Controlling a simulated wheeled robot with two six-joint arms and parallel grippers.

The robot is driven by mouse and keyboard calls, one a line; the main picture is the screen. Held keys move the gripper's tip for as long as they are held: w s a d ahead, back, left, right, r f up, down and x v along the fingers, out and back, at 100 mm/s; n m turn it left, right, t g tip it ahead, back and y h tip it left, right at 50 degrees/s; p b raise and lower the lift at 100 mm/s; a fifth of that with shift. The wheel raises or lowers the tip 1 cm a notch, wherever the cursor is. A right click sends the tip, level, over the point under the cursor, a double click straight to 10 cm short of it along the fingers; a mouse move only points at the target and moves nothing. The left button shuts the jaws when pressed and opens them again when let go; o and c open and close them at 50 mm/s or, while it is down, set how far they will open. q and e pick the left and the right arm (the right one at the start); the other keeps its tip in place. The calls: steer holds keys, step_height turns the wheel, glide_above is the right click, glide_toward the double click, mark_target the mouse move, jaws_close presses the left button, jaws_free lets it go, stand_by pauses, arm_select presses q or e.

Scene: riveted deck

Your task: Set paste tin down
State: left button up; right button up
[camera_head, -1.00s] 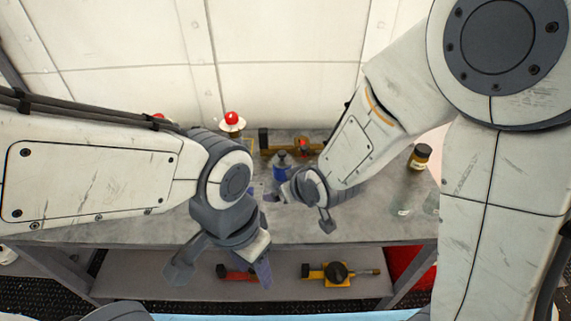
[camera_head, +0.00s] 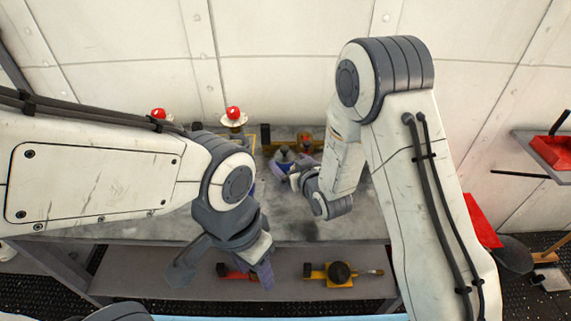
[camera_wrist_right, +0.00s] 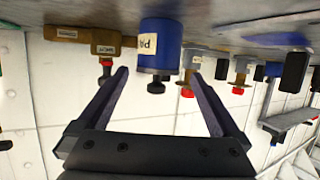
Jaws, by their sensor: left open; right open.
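The paste tin (camera_wrist_right: 168,50) is a blue can with a cream label and a black knob on top. In the right wrist view, which is upside down, it stands upright with its base at the grey bench top. My right gripper (camera_wrist_right: 159,76) is open, with one finger on each side of the tin's knob end; I cannot tell whether either finger touches it. In the head view the tin (camera_head: 284,154) is partly hidden by my right gripper (camera_head: 291,166). My left gripper (camera_head: 225,270) is open and empty in front of the bench's front edge.
A yellow-brown fitting (camera_wrist_right: 85,38) with tags stands beside the tin, and other fittings with red knobs (camera_wrist_right: 238,90) stand on the other side. Red-topped items (camera_head: 233,116) stand at the back. A red tool (camera_head: 233,272) and a yellow valve (camera_head: 335,272) lie on the lower shelf.

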mark_target(287, 158)
steer(key=shift+p+x, duration=0.65)
steer(key=shift+x, duration=1.75)
steer(key=shift+d+f, duration=0.1)
steer(key=shift+d, duration=0.05)
steer(key=c, duration=1.3)
jaws_close()
